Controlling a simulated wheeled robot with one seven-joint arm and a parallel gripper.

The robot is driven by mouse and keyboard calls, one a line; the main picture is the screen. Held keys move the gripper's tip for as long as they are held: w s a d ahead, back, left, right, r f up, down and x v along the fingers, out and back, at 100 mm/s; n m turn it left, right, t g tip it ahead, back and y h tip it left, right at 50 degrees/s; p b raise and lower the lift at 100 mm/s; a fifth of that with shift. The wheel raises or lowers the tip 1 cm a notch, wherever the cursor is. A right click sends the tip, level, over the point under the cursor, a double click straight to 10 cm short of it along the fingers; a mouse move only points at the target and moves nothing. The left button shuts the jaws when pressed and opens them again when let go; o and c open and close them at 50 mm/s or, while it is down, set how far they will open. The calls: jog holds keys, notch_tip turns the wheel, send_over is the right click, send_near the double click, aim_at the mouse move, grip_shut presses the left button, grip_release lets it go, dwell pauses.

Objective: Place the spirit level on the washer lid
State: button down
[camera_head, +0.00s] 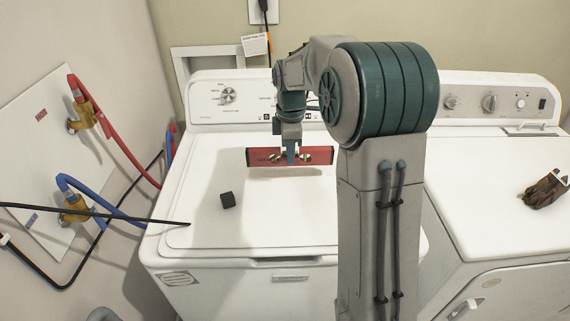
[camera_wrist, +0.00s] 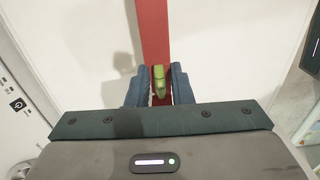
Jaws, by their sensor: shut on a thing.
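The red spirit level (camera_head: 262,157) hangs horizontally from my gripper (camera_head: 290,155) above the back part of the white washer lid (camera_head: 240,210). A shadow lies on the lid just below it, so it looks slightly above the surface; the exact gap is hard to tell. In the wrist view, the level (camera_wrist: 156,32) runs away from my gripper (camera_wrist: 158,88), whose two dark fingers are shut on it around a green vial part. The level's near end is hidden behind the gripper body in that view.
A small black cube (camera_head: 228,200) sits on the lid, left of the level. A dark rod (camera_head: 120,216) reaches over the lid's left edge. Red and blue hoses (camera_head: 115,140) stand at the left. A second white machine (camera_head: 500,180) on the right carries brown gloves (camera_head: 546,189).

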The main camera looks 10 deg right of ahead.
aim_at(284, 164)
jog(key=shift+a+f, duration=0.45)
jog(key=shift+a, duration=0.3)
jog(key=shift+w+f, duration=0.1)
jog(key=shift+f, duration=1.9)
jog(key=shift+f, duration=0.1)
jog(key=c, duration=1.3)
grip_release()
jog(key=shift+f, duration=0.1)
